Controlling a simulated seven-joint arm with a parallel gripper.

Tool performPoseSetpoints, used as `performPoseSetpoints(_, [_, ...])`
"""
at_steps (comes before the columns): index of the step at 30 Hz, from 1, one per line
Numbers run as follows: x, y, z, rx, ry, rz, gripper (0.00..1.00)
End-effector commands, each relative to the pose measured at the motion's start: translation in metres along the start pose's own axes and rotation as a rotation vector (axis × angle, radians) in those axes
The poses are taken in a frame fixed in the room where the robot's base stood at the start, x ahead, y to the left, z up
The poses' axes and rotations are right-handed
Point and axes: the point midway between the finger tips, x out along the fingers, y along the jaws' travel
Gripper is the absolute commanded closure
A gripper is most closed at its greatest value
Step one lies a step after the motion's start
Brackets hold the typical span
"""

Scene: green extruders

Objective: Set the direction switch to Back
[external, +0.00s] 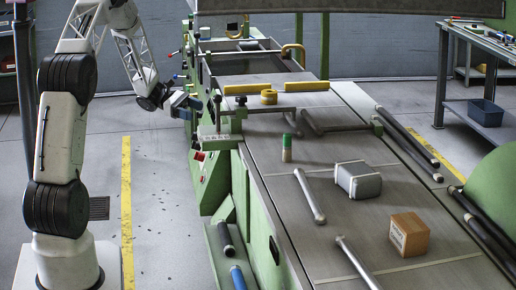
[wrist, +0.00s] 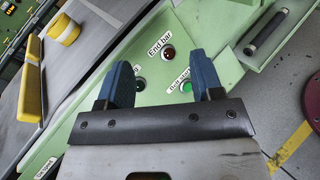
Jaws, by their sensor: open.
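My gripper (external: 187,103) is open and empty in the external view, beside the left side of the green machine (external: 240,195). In the wrist view, its two blue fingers (wrist: 165,82) point at the sloping green panel (wrist: 205,35). Between and beyond the fingers are a red round control (wrist: 168,53) near the label "End bar" and a green round control (wrist: 186,88) near a second label. A dark round control (wrist: 138,70) shows beside the left finger, its label partly hidden. I cannot tell which control is the direction switch; no "Back" marking is readable.
A grey block (external: 358,180), a cardboard box (external: 409,234) and metal rods are farther right. A dark bar (wrist: 265,33) lies beyond the panel.

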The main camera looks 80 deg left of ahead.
Motion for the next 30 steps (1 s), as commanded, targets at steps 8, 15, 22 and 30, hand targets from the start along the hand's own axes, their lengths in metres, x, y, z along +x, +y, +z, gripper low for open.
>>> performPoseSetpoints(8, [-0.032, 0.027, -0.069, 0.153, 0.063, 0.139, 0.40])
performPoseSetpoints(15, [-0.062, 0.044, -0.129, 0.278, 0.142, 0.247, 0.40])
performPoseSetpoints(22, [-0.092, 0.055, -0.186, 0.389, 0.236, 0.335, 0.40])
performPoseSetpoints(30, [-0.118, 0.060, -0.233, 0.474, 0.322, 0.394, 0.40])
